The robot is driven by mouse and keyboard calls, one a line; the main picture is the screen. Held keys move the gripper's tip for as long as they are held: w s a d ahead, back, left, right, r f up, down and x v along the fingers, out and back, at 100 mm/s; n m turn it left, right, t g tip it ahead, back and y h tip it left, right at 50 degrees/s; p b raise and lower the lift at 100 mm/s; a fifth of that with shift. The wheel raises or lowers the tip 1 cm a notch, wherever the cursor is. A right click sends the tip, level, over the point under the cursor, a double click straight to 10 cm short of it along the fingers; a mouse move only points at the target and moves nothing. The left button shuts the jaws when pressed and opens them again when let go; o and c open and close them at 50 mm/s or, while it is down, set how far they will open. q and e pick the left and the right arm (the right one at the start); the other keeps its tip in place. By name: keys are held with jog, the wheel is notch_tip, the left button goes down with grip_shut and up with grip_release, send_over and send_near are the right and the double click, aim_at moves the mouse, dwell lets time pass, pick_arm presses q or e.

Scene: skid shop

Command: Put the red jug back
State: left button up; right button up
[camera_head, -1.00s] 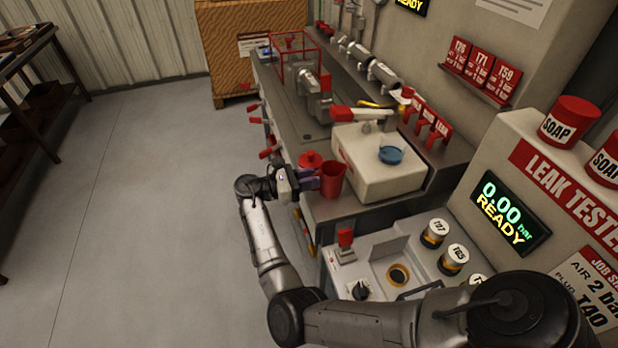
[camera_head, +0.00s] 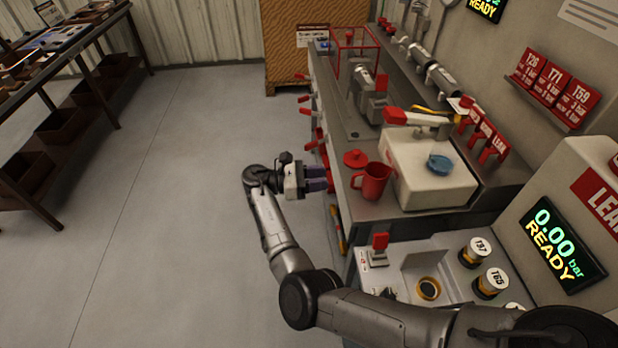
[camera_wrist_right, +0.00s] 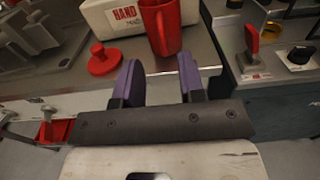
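The red jug (camera_head: 374,184) stands upright on the metal bench near its front edge, left of the white box. The red jug also shows at the top of the right wrist view (camera_wrist_right: 170,28), beyond the fingertips. My right gripper (camera_head: 327,178) is off the bench's front edge, to the left of the jug and apart from it. In the right wrist view its purple fingers (camera_wrist_right: 161,72) are spread with nothing between them. My left gripper is not in view.
A red lid-like piece with a knob (camera_head: 356,159) lies beside the jug. A white box (camera_head: 430,180) with a blue dish (camera_head: 440,164) stands to its right. The leak tester panel (camera_head: 405,268) is nearer. A dark shelf (camera_head: 60,75) stands left; the floor between is clear.

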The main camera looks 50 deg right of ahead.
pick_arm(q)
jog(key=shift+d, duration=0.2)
pick_arm(e)
jog(key=shift+v, duration=1.4)
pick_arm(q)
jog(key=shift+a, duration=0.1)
